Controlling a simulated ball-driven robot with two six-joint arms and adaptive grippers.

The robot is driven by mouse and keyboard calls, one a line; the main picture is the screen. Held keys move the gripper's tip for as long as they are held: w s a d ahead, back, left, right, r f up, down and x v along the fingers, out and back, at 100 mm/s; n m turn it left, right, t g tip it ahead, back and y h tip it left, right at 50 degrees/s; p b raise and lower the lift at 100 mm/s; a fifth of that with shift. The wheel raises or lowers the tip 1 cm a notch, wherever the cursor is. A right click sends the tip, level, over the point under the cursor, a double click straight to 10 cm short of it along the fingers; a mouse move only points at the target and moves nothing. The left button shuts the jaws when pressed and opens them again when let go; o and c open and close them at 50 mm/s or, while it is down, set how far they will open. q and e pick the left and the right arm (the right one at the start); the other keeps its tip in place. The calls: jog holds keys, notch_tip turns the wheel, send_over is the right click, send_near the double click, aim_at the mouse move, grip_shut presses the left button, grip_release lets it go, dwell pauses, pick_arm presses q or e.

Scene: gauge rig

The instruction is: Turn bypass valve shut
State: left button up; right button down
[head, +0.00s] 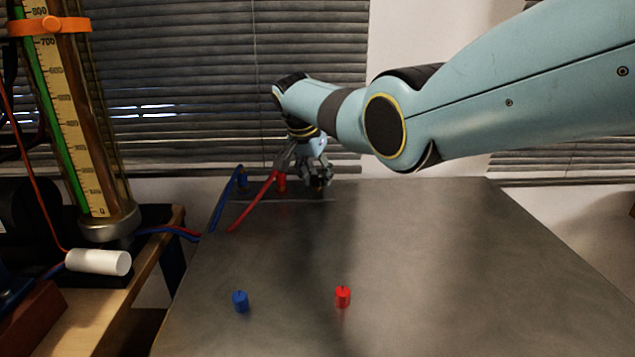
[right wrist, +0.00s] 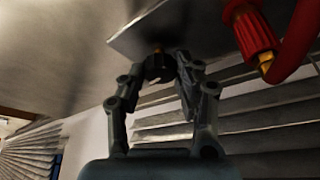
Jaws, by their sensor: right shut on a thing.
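The bypass valve shows in the right wrist view as a dark round knob (right wrist: 158,68) with a brass-coloured stem. My right gripper (right wrist: 162,72) is shut on this knob, with one finger on each side of it. In the head view my right gripper (head: 318,182) is at the far edge of the grey table, just right of a red fitting, and mostly hides the knob. The knob's turn angle is not clear. My left gripper is not in view.
A red fitting (right wrist: 253,32) with a red hose stands close beside the gripper. A blue fitting (head: 242,180) is further left. A red cap (head: 343,297) and a blue cap (head: 240,301) stand on the table (head: 450,270). A tall gauge tube (head: 85,120) stands at left.

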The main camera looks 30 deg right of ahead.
jog(key=shift+m+g+b, duration=0.4)
jog(key=shift+m+b, duration=0.7)
jog(key=shift+m, duration=0.1)
jog(key=c, duration=0.9)
grip_release()
jog(key=shift+c, duration=0.2)
jog(key=w+v, duration=0.1)
jog(key=v, duration=1.1)
jog(key=shift+s+a, duration=0.15)
jog(key=shift+s, duration=0.25)
jog(key=shift+f, duration=0.1)
